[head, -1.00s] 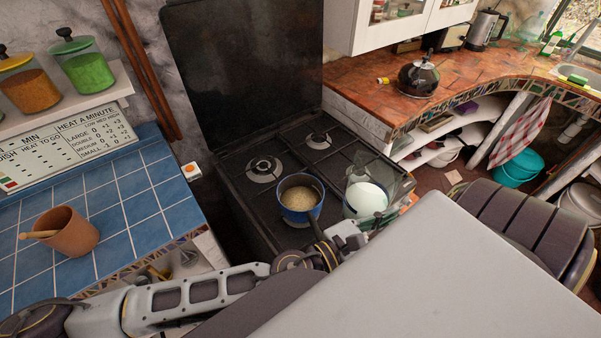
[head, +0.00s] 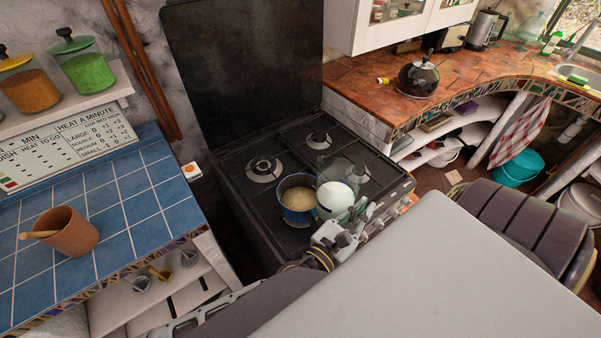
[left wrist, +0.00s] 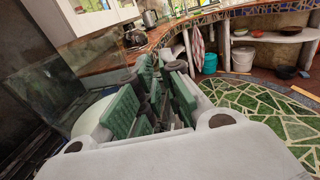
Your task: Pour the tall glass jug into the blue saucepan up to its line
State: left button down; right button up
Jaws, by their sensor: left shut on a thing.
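The blue saucepan (head: 284,208) stands on a front burner of the stove in the head view, with pale tan contents inside. Its handle is mostly hidden. The tall glass jug (head: 325,211) is clear and holds white liquid; it overlaps the saucepan's right side in the picture, and I cannot tell whether they touch. The jug also shows in the left wrist view (left wrist: 97,68), at the left beside the green finger pads. My left gripper (head: 355,212) is shut on the jug from its near right side. The saucepan's line is not visible. My right gripper is out of view.
The black stove (head: 240,195) has bare burners behind the saucepan, and its raised lid (head: 240,70) stands at the back. A blue tiled counter (head: 130,205) with a clay pot (head: 72,235) is at left. A dark kettle (head: 418,77) stands on the back-right counter.

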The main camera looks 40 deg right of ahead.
pick_arm(q)
jog(key=shift+w+a+f+n+t, duration=0.15)
jog(key=shift+w+n+t, duration=0.15)
jog(key=shift+w+t, duration=0.25)
jog(key=shift+w+a+n+t, duration=0.1)
jog(key=shift+w+n+t, duration=0.25)
jog(key=shift+w, duration=0.3)
